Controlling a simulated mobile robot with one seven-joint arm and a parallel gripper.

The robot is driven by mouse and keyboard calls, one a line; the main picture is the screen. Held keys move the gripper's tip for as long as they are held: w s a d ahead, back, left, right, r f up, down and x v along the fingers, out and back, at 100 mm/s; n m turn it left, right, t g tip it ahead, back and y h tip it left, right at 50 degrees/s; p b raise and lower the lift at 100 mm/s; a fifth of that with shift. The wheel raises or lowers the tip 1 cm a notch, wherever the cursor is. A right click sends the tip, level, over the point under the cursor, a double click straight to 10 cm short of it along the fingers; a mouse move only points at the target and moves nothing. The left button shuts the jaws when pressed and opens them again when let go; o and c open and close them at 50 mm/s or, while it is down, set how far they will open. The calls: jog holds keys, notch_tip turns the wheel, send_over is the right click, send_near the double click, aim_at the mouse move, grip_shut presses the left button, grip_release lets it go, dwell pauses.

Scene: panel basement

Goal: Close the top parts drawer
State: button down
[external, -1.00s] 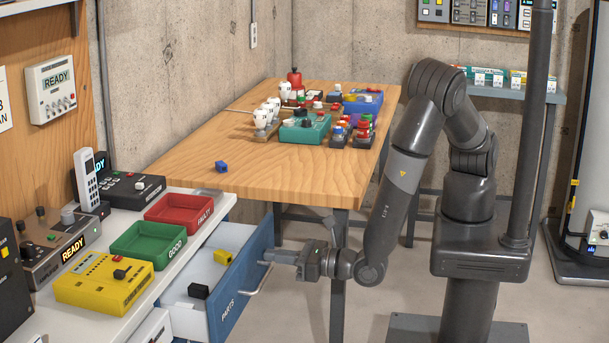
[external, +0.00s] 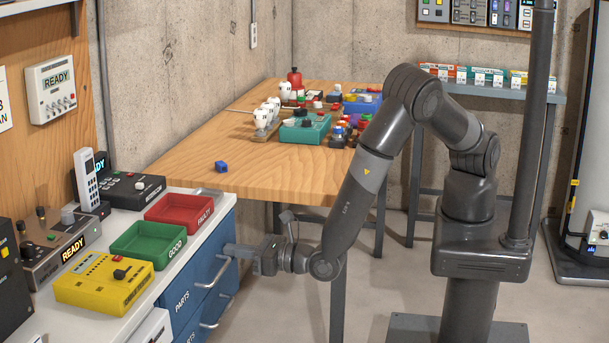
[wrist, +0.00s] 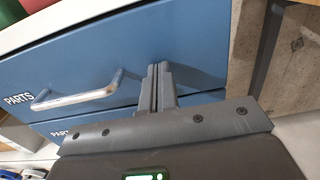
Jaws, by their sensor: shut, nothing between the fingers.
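The top parts drawer (external: 183,295) has a blue front marked PARTS and a metal bar handle. Its front is in line with the cabinet, with no gap that I can see, and its inside is hidden. In the wrist view the drawer front (wrist: 122,62) fills the upper middle, with its handle (wrist: 80,97) at the left. My gripper (external: 226,248) is shut and empty, its fingertips at the drawer front near the upper edge. In the wrist view my gripper (wrist: 158,68) is right of the handle, its fingers together and pointing at the front; contact is hard to tell.
A second PARTS drawer (external: 186,333) with its own handle is below. On the white bench stand a red tray (external: 180,214), a green tray (external: 148,238) and a yellow box (external: 104,280). A wooden table (external: 275,178) stands behind my gripper.

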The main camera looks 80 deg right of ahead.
jog(key=shift+w+d+r, duration=0.1)
jog(key=shift+w+r, duration=0.05)
jog(key=shift+w, duration=0.25)
jog(key=s, duration=1.5)
jog(key=w+d+r+m+g+h, duration=0.1)
jog(key=d+r+m+g+h, duration=0.35)
jog(key=d, duration=0.55)
jog(key=w+d+r+m+g+h, duration=0.1)
jog(key=d+r+m+g+h, duration=0.15)
jog(key=d+r+m, duration=0.45)
jog(key=w+d+r+m+g+h, duration=0.1)
jog(key=d+r+m+g+h, duration=0.25)
jog(key=d+m, duration=0.6)
jog(key=s+d+r+m+g+y, duration=0.2)
jog(key=s+d+m+g, duration=0.15)
jog(key=d, duration=0.25)
jog(key=s+d+r+m+g+y, duration=0.2)
jog(key=s+d+m+y, duration=0.1)
jog(key=s+d, duration=0.3)
jog(key=s+d+r+m+t+y, duration=0.1)
jog(key=s+r+m+t+y, duration=0.2)
jog(key=s+r+m+y, duration=0.2)
jog(key=shift+s+d+r+m+t, duration=0.3)
jog(key=shift+s+r+m, duration=0.75)
jog(key=shift+m, duration=0.7)
jog(key=shift+y, duration=0.25)
